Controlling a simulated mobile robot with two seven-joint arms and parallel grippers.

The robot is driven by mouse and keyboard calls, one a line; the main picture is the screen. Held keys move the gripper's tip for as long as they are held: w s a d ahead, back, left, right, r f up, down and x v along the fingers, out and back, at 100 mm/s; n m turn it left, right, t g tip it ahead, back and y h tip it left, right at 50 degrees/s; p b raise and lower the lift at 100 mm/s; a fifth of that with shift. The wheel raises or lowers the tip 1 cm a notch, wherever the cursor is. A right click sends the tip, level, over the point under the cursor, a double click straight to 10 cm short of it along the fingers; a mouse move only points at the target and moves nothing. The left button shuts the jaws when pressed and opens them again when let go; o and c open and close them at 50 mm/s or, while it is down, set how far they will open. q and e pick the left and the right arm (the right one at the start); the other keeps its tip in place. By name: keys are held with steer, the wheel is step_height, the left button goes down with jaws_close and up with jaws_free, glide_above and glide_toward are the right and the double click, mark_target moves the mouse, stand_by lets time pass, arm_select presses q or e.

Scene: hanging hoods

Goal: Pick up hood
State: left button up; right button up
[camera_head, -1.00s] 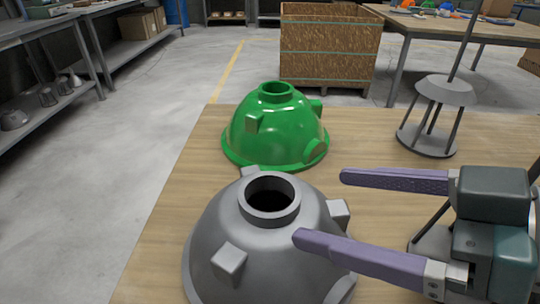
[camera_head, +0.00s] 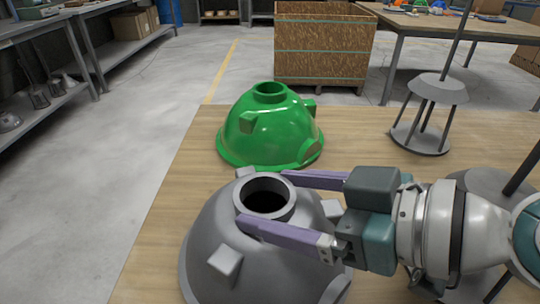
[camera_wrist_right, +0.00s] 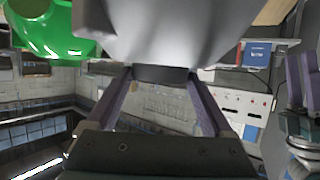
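The grey hood (camera_head: 235,245), a dome with a round open neck and block-like lugs, stands on the wooden table at the front. The green hood (camera_head: 268,135) stands just behind it. My right gripper (camera_head: 262,197) is open, with its purple fingers on either side of the grey hood's neck. In the right wrist view the grey hood (camera_wrist_right: 165,35) fills the top, its neck between the fingertips (camera_wrist_right: 158,78); firm contact cannot be told. The green hood (camera_wrist_right: 45,30) shows at top left. Purple fingers at the right edge look like my left gripper (camera_wrist_right: 304,85); its opening is unclear.
Dark stands with rods (camera_head: 428,105) stand on the table (camera_head: 350,145) at right. A wooden crate (camera_head: 323,45) is behind the table, and a shelf rack (camera_head: 60,55) is at left. Bare tabletop lies right of the green hood.

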jaws_close()
stand_by(0.5)
steer(key=shift+r, duration=0.1)
